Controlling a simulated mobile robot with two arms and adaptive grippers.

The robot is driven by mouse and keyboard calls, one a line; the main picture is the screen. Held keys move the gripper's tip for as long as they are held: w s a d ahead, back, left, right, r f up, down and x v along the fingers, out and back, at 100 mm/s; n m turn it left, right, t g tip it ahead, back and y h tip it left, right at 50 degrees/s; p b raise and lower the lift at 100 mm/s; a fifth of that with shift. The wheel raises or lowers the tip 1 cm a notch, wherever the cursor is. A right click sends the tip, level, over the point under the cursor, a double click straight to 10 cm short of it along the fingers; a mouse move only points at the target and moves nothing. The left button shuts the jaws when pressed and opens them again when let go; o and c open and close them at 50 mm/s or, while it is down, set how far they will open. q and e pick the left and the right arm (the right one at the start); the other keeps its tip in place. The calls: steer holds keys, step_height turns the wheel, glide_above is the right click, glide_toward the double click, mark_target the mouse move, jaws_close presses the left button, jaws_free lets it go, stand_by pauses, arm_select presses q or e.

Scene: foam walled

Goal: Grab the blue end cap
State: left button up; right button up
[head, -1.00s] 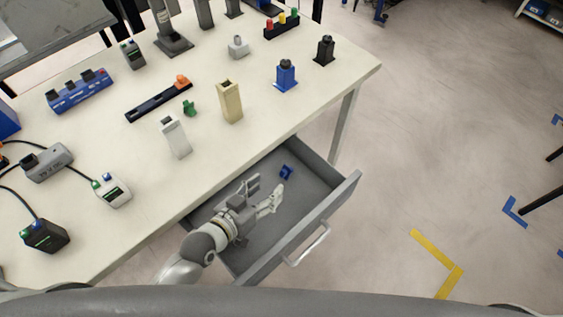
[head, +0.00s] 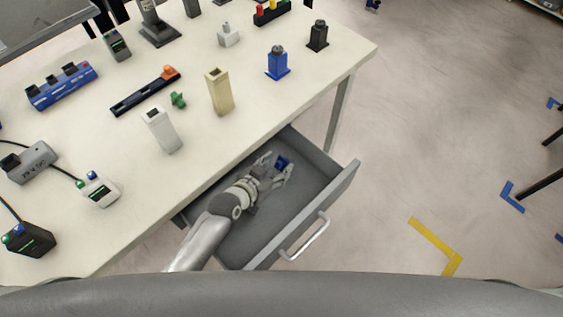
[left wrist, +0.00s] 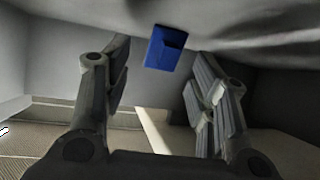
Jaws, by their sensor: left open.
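The blue end cap (head: 282,162) lies in the open grey drawer (head: 300,222) under the table. In the left wrist view the blue end cap (left wrist: 165,48) shows ahead, between the two fingers and a little beyond their tips. My left gripper (head: 277,168) is inside the drawer, open, with its fingers spread towards the end cap. The left wrist view also shows my left gripper (left wrist: 163,75) open, with nothing held between its fingers. I cannot tell whether a finger touches the end cap. My right gripper is not in view.
The drawer's walls surround the left gripper, and its handle (head: 305,238) faces the front. The pale table (head: 215,140) overhangs the back of the drawer. A beige block (head: 219,92), a white block (head: 161,130) and a blue part (head: 278,64) stand on it.

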mark_target(281, 163)
arm_select(q)
steer(key=shift+x, duration=1.5)
steer(key=c, duration=0.8)
